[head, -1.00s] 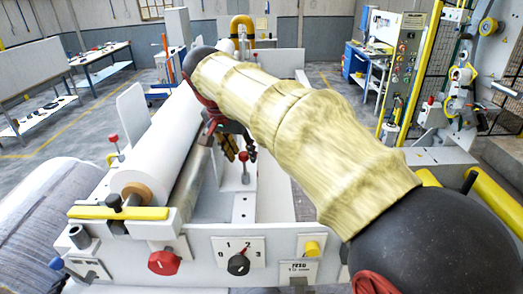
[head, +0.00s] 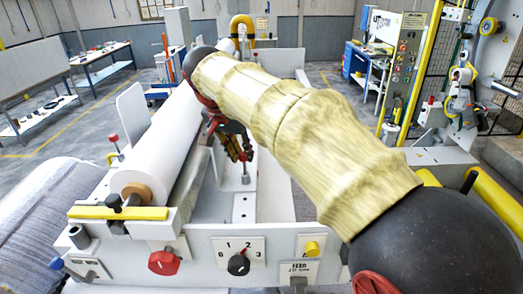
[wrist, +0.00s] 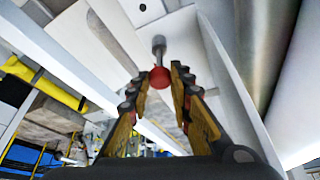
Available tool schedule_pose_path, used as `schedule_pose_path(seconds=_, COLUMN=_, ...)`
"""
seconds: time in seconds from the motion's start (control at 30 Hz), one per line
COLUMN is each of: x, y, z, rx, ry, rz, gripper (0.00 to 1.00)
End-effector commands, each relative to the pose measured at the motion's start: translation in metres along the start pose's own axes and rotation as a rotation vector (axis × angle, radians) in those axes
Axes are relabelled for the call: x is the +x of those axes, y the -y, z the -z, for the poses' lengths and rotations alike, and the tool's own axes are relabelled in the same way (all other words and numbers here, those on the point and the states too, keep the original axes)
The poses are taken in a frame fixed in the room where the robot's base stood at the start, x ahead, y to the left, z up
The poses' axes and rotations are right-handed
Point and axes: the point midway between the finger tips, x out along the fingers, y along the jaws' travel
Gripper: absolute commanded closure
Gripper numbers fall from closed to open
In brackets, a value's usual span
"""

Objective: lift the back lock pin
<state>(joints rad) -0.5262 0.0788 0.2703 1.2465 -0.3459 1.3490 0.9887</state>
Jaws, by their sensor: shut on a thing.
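A lock pin with a round red knob (wrist: 160,77) and a grey metal stem (wrist: 158,46) shows in the wrist view. In the head view its stem (head: 245,178) stands upright on a white plate inside the machine frame, and the knob is mostly hidden by my fingers. My gripper (head: 245,154) has come down over the knob from above. In the wrist view my gripper (wrist: 162,78) has its two fingertips on either side of the knob, shut on it. I cannot tell whether the pin is raised.
A white roll (head: 160,150) lies along the left of the machine. Another red-knobbed pin (head: 113,138) stands left of it. The front panel holds a red knob (head: 163,263) and a black dial (head: 238,265). My forearm covers the machine's right side.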

Motion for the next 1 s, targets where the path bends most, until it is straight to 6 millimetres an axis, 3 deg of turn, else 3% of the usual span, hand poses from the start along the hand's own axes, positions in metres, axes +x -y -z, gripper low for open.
schedule_pose_path(seconds=0.13, x=-0.004, y=-0.002, z=0.002, rx=0.001, ry=0.001, rz=-0.005, gripper=1.00)
schedule_pose_path(seconds=0.33, x=-0.026, y=-0.001, z=0.012, rx=0.002, ry=0.000, rz=-0.003, gripper=1.00)
schedule_pose_path(seconds=0.6, x=-0.028, y=-0.002, z=0.012, rx=0.002, ry=-0.002, rz=-0.002, gripper=1.00)
schedule_pose_path(seconds=0.63, x=-0.028, y=-0.002, z=0.012, rx=0.002, ry=-0.002, rz=-0.002, gripper=0.78)
schedule_pose_path(seconds=1.0, x=-0.027, y=0.000, z=0.011, rx=0.001, ry=0.000, rz=-0.002, gripper=0.60)
